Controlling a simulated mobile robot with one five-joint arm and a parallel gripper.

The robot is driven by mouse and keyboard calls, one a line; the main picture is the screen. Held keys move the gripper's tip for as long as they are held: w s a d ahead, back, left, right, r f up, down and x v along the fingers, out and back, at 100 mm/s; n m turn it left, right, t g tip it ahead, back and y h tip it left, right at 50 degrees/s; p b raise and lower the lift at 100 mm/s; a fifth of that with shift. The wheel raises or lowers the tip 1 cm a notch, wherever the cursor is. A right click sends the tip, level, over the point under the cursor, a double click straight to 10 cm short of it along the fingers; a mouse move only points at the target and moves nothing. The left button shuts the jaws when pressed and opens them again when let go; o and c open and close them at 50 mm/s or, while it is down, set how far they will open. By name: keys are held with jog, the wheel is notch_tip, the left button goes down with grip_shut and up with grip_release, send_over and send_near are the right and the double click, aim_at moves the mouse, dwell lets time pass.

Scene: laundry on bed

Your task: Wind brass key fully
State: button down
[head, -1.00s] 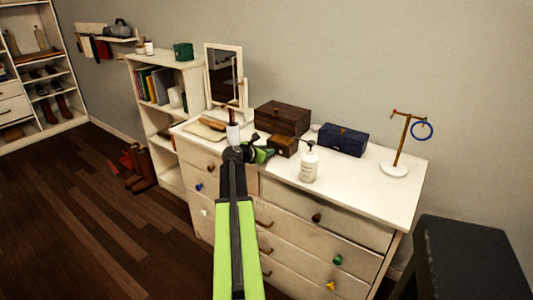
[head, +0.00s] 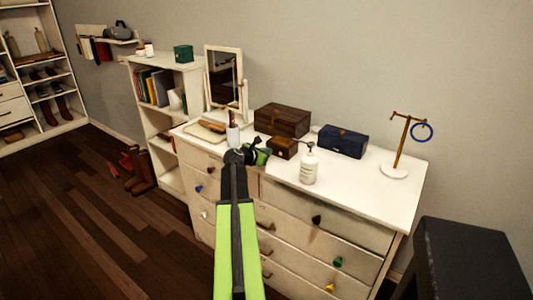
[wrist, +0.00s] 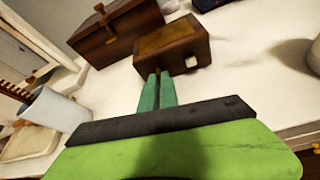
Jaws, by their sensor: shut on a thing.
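A small brown wooden box (head: 283,148) stands on the white dresser top, in front of a larger dark chest. In the wrist view the small box (wrist: 172,45) is close ahead, with a small pale brass-coloured patch (wrist: 191,62) on its near face. My gripper (wrist: 157,76) has its two green fingers nearly together, their tips at the lower left of that face. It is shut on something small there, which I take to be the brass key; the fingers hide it. In the head view my gripper (head: 268,152) is at the box's left front.
A dark wooden chest (head: 282,120) stands behind the box and a blue chest (head: 342,141) to the right. A white pump bottle (head: 309,166) is close on the right. A white cup (head: 233,136) and a tray (head: 205,130) are to the left. The dresser's right front is clear.

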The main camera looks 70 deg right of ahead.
jog(key=m, duration=0.1)
jog(key=m+t+b, duration=0.1)
jog(key=m, duration=0.1)
jog(key=shift+s+a+f+t+h+b, duration=0.1)
jog(key=shift+s+f+t+h+b, duration=0.1)
jog(key=shift+s+t+h+b, duration=0.15)
jog(key=shift+w+m+t+h+b, duration=0.1)
jog(key=shift+m+t+h+b, duration=0.35)
jog(key=shift+m, duration=0.45)
jog(key=shift+t, duration=0.3)
jog(key=shift+r, duration=0.1)
jog(key=c, duration=1.6)
grip_release()
